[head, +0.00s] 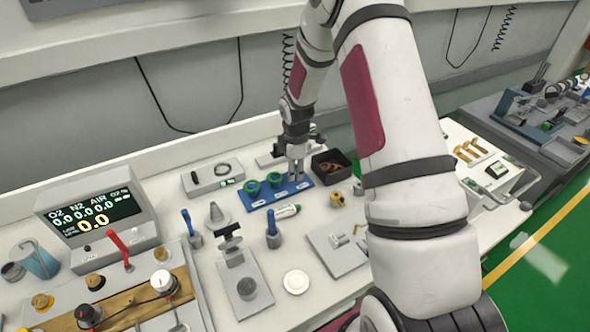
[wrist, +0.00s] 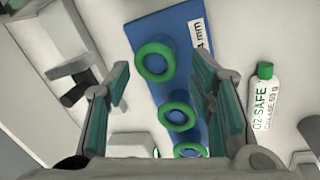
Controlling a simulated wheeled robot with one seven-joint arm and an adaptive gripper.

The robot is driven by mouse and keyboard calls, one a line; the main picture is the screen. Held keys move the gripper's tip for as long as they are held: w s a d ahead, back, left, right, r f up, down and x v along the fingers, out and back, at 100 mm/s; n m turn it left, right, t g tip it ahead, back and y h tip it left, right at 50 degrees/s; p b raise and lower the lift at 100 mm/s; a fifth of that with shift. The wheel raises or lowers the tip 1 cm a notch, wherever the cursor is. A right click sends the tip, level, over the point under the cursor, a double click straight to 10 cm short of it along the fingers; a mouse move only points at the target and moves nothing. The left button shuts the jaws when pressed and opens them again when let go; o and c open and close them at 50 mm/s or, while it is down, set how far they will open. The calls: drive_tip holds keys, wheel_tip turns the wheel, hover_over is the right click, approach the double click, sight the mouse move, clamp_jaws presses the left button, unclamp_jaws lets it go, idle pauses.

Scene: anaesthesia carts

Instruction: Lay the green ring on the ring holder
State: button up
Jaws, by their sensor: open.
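Three green rings sit in a row on a blue rack (wrist: 140,30), shown in the wrist view: the far ring (wrist: 141,66), the middle ring (wrist: 162,113) and the near ring (wrist: 178,150). In the head view two green rings (head: 253,187) show on the rack's left part; its right part is partly hidden by my gripper (head: 296,176). My gripper is open and empty, above the rack's right end, with its fingers either side of the row in the wrist view (wrist: 162,85). A grey cone on a round base (head: 215,213) stands left of the rack; I cannot tell if it is the ring holder.
A white tube with a green cap (head: 287,211) lies in front of the rack. A black bin (head: 341,172) stands close to the right of my gripper. A grey block with a black ring (head: 208,180) is behind left. Blue-handled posts (head: 272,240) and a white dish (head: 296,281) are in front.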

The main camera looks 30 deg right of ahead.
clamp_jaws()
drive_tip(key=shift+r, duration=0.1)
idle(0.3)
drive_tip(key=shift+r, duration=0.55)
wheel_tip(320, 180, up, 2)
drive_tip(key=shift+w+r+b, duration=0.1)
drive_tip(key=shift+b, duration=0.3)
drive_tip(key=s+a, duration=0.2)
drive_tip(key=s, duration=0.5)
drive_tip(key=s+a+r, duration=0.1)
drive_tip(key=s+a, duration=0.1)
drive_tip(key=s, duration=0.6)
drive_tip(key=shift+s+a+r, duration=0.2)
drive_tip(key=shift+a+r, duration=0.05)
drive_tip(key=shift+a, duration=0.15)
drive_tip(key=w+a+m+g+h, duration=0.1)
drive_tip(key=w+a+m+g, duration=0.1)
drive_tip(key=w+a+m, duration=0.7)
drive_tip(key=w+m, duration=0.3)
drive_tip(key=m, duration=0.2)
drive_tip(key=shift+w+r+h, duration=0.15)
drive_tip(key=shift+r+h, duration=0.05)
drive_tip(key=shift+h, duration=0.2)
